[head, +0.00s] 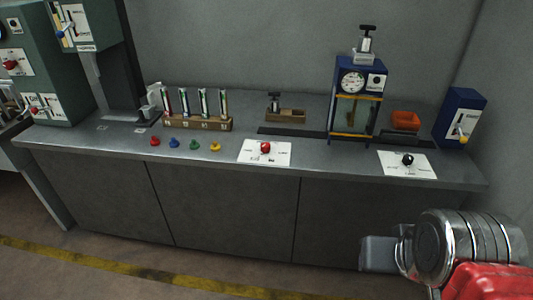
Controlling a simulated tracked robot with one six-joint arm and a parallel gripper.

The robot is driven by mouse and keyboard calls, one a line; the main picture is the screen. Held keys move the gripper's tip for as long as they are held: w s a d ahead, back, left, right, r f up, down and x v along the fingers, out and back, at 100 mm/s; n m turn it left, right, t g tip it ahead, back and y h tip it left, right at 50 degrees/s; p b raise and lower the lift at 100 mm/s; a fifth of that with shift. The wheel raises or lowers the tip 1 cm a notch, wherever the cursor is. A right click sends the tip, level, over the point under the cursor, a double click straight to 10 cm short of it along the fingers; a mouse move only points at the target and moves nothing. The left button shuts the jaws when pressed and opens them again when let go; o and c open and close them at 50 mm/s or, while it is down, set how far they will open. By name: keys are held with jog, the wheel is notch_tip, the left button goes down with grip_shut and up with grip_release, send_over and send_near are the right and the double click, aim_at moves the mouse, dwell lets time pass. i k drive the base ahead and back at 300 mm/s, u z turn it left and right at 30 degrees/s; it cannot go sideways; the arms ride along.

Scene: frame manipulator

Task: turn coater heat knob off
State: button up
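Several knobs are in the head view, and their labels are too small to read, so I cannot tell which is the coater heat knob. A red knob (265,148) sits on a white plate on the counter's front. A black knob (408,159) sits on another white plate further right. A yellow knob (462,137) is on the blue box (466,108) at the right end. Red knobs (11,65) are on the green machine at the left. My gripper (379,253) is at the lower right, in front of the counter, apart from all knobs; its fingers cannot be made out.
The counter (220,150) holds a rack of tubes (200,122), several small coloured stoppers (174,143), a blue frame with a gauge (355,90) and an orange tray (405,120). Closed cabinet fronts (240,210) are below. The floor before them is clear.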

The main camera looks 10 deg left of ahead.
aim_at(265, 147)
jog(key=k, duration=0.6)
jog(key=u, duration=0.4)
jog(key=i, duration=1.55)
jog(key=u, duration=0.2)
